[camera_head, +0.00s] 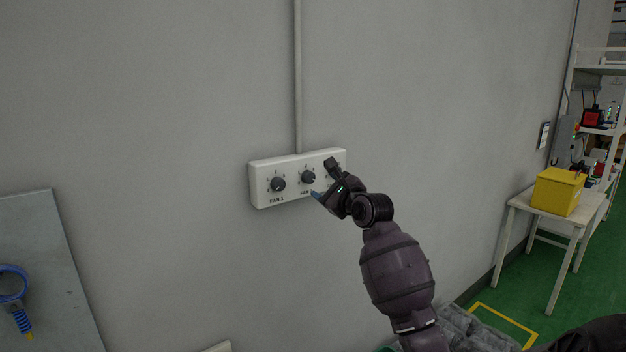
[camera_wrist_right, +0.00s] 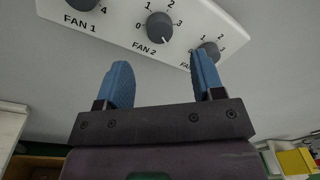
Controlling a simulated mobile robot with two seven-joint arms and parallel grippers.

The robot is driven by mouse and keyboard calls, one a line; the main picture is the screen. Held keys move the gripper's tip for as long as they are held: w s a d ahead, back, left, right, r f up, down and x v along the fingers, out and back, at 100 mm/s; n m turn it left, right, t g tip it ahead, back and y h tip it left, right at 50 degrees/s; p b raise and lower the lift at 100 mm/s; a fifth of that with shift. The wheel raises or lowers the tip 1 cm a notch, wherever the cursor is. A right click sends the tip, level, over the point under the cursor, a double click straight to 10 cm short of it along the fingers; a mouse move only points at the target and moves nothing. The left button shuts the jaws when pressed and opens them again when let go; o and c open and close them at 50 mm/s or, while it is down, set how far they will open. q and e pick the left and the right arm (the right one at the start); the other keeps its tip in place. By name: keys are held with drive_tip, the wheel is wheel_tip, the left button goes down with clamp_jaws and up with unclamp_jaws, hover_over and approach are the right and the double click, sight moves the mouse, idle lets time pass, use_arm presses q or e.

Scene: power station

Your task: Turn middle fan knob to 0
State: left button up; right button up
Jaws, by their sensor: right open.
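A white panel (camera_head: 262,185) on the grey wall carries round dark knobs in a row. The middle fan knob (camera_head: 308,177) sits above the FAN 2 label and also shows in the right wrist view (camera_wrist_right: 159,26). Its light mark seems to point to the lower right, away from the 0 on its left. My right gripper (camera_head: 323,180) is open and empty, with blue fingertips. In the wrist view its fingers (camera_wrist_right: 163,68) are apart below the middle knob, not around it. Whether they touch the panel is unclear. My left gripper is not in view.
The FAN 1 knob (camera_head: 278,184) is left of the middle one. The third knob (camera_wrist_right: 207,52) is partly behind my right finger. A conduit (camera_head: 298,80) runs up from the panel. A table with a yellow box (camera_head: 557,191) stands at right.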

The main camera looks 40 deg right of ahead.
sight(311, 178)
drive_tip(key=shift+w+d+p, duration=0.15)
drive_tip(key=shift+w+d, duration=0.05)
drive_tip(key=shift+w, duration=0.9)
drive_tip(key=shift+w+d+p, duration=0.1)
drive_tip(key=shift+w+d, duration=0.1)
drive_tip(key=shift+w, duration=0.9)
drive_tip(key=shift+w+d+p, duration=0.15)
drive_tip(key=shift+w+d, duration=0.05)
drive_tip(key=shift+w, duration=0.9)
drive_tip(key=shift+c, duration=0.4)
drive_tip(key=c, duration=0.8)
drive_tip(key=shift+c, duration=0.2)
